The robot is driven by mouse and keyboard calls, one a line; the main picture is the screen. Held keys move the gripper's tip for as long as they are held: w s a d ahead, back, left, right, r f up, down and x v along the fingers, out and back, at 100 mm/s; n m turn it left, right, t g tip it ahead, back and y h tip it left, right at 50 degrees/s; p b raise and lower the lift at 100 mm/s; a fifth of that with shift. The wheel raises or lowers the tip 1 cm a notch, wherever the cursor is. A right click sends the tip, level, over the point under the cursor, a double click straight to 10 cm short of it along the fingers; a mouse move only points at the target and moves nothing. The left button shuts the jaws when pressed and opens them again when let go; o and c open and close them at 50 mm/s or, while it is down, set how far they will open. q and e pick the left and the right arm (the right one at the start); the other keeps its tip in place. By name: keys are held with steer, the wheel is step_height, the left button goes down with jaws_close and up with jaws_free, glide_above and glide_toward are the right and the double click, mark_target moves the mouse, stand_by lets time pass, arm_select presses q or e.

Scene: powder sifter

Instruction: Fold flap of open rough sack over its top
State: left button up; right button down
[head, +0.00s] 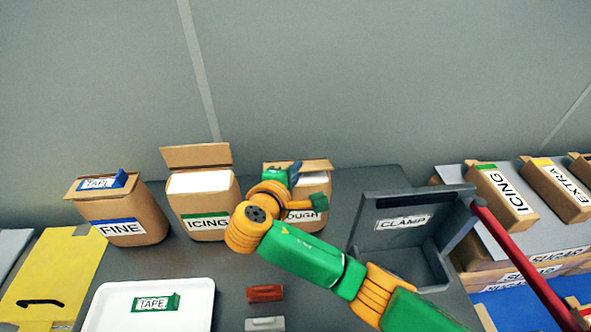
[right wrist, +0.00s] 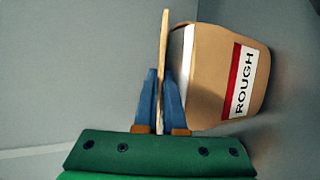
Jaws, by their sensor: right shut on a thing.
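The open rough sack, a brown sack with a white inside, stands at the back, partly behind my right gripper; its label (head: 302,216) shows as "OUGH" in the head view. In the right wrist view the sack (right wrist: 208,75) appears sideways with its full ROUGH label (right wrist: 240,82) and red band. Its flap (right wrist: 165,35) stands up at the mouth edge, seen edge-on, not lying over the top. My right gripper (right wrist: 160,80) is shut on the flap, with one blue finger on each side. My left gripper is not in view.
The icing sack (head: 203,205) stands open just left, its flap upright. The fine sack (head: 125,215) is folded over with tape on top. A grey clamp box (head: 365,205) stands right. A white tray (head: 195,300) with green tape (head: 156,303) lies in front.

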steer(key=shift+s+f+t+b, duration=0.1)
steer(key=shift+f+t+b, duration=0.3)
steer(key=shift+f+b, duration=0.2)
steer(key=shift+s+r+h, duration=0.1)
steer(key=shift+h, duration=0.2)
steer(key=shift+r, duration=0.15)
steer(key=c, duration=1.3)
jaws_free()
steer(key=b+v, duration=0.1)
steer(key=v, duration=0.6)
steer(key=shift+s, duration=0.15)
